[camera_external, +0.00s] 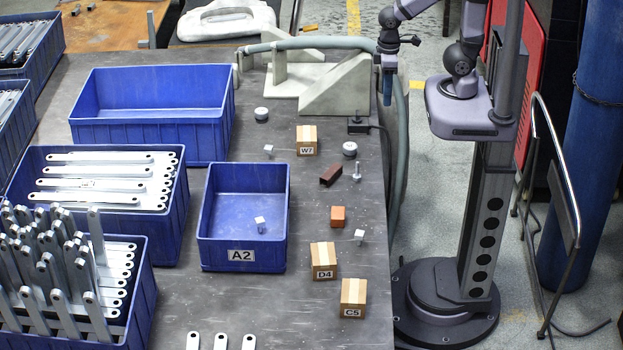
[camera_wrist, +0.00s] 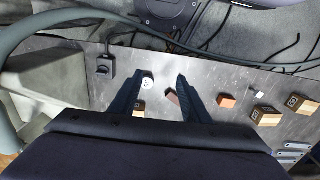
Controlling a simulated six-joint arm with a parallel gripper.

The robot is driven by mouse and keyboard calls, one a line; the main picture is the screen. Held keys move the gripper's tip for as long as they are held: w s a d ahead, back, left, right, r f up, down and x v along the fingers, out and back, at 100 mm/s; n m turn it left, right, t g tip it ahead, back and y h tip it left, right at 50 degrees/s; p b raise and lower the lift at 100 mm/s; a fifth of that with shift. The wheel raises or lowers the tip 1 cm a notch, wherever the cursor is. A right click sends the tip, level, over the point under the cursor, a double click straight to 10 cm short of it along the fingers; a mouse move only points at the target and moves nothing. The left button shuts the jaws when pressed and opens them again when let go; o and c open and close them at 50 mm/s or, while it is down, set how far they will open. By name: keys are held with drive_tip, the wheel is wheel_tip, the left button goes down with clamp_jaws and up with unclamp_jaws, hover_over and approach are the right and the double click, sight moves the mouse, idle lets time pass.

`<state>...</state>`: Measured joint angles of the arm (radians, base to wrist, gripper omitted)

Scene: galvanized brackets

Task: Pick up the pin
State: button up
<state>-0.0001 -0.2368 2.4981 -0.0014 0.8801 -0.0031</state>
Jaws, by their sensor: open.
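The pin (camera_external: 357,170) looks like a small, slim silver piece standing on the grey table, just right of a brown channel piece (camera_external: 330,175) and below a round grey knob (camera_external: 349,149). In the wrist view I cannot clearly make out the pin. My gripper (camera_external: 387,88) hangs above the table's right edge, up and to the right of the pin in the external view. In the wrist view its two dark fingers (camera_wrist: 158,76) are apart with nothing held. The knob (camera_wrist: 148,82) and the brown piece (camera_wrist: 172,97) show between them, farther below.
Cartons W7 (camera_external: 307,140), D4 (camera_external: 323,261) and C5 (camera_external: 353,298) and an orange block (camera_external: 338,215) stand around the pin. Blue bin A2 (camera_external: 243,268) is to the left, holding a small light cube. A grey fixture (camera_external: 335,88) and hose (camera_external: 320,43) lie behind.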

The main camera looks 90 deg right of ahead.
drive_tip(key=w+a+f+n+t+h+b, duration=0.2)
drive_tip(key=w+a+n+t+b, duration=0.15)
drive_tip(key=a+n+b, duration=0.55)
drive_tip(key=w+a+f+n+t+h+b, duration=0.1)
drive_tip(key=w+a+n+t+h+b, duration=0.25)
drive_tip(key=n, duration=0.85)
drive_tip(key=s+a+r+n+t+y+b, duration=0.2)
drive_tip(key=s+a+n+t+y+b, duration=0.15)
drive_tip(key=a+n, duration=0.7)
drive_tip(key=s+a+r+n+t+y+b, duration=0.25)
drive_tip(key=a+n+b, duration=0.25)
drive_tip(key=a, duration=1.1)
approach(359, 238)
drive_tip(key=shift+w+d+f+t, duration=0.15)
drive_tip(key=shift+w+d+f, duration=0.15)
drive_tip(key=shift+w+f, duration=0.2)
drive_tip(key=shift+w+d+f+t, duration=0.15)
drive_tip(key=shift+w+d+f, duration=0.15)
drive_tip(key=shift+w+f, duration=0.25)
drive_tip(key=shift+f, duration=0.5)
drive_tip(key=shift+x, duration=3.65)
drive_tip(key=shift+r, duration=0.15)
clamp_jaws()
